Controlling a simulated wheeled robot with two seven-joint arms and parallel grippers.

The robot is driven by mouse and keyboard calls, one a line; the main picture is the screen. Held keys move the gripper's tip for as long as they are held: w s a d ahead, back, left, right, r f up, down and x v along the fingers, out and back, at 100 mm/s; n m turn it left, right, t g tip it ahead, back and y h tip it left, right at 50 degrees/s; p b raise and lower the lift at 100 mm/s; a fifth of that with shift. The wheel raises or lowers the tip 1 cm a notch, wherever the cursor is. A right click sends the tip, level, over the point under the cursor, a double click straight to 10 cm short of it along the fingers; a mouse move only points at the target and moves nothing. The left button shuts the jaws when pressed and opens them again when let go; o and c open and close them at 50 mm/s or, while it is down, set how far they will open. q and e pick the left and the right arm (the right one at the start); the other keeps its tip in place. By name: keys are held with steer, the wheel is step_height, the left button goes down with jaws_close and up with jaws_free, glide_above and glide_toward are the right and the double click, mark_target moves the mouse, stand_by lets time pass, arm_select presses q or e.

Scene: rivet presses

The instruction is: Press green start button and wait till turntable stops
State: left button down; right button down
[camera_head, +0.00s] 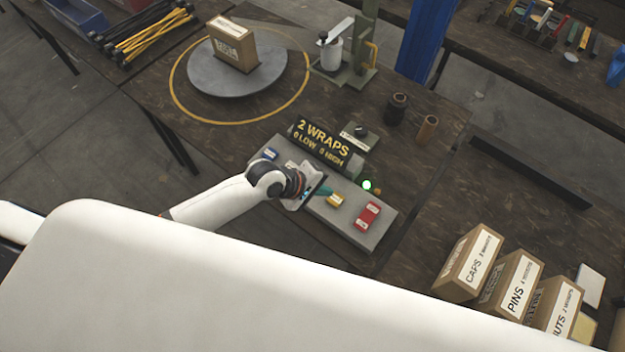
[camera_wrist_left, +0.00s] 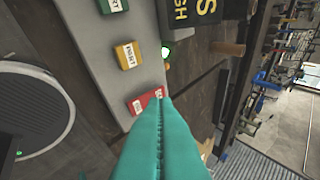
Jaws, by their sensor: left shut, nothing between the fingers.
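The grey control panel (camera_head: 340,222) carries a row of blue (camera_head: 269,154), yellow (camera_head: 335,200) and red (camera_head: 367,215) buttons. The green button (camera_wrist_left: 112,5) shows at the top edge of the left wrist view; my left gripper hides it in the head view. My left gripper (camera_head: 325,190) is shut and empty over the panel, its teal fingers (camera_wrist_left: 160,100) near the yellow button in the head view. I cannot tell whether they touch anything. The round grey turntable (camera_head: 215,80) bears an upright cardboard box (camera_head: 232,45). My right gripper is out of view.
A green lamp (camera_head: 366,184) is lit beside the panel. A black sign (camera_head: 322,142) reads "2 WRAPS, 0 LOW 0 HIGH". A post with a white roller (camera_head: 331,50) stands right of the turntable. Labelled boxes (camera_head: 472,262) stand at the lower right.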

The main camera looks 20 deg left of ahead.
arm_select(q)
steer(key=w+a+f+n+t, duration=0.1)
steer(key=w+a+f+n, duration=0.1)
steer(key=w+a+n, duration=0.4)
steer(key=shift+w+a+n, duration=0.25)
steer(key=shift+w+n, duration=0.45)
steer(key=shift+n, duration=0.1)
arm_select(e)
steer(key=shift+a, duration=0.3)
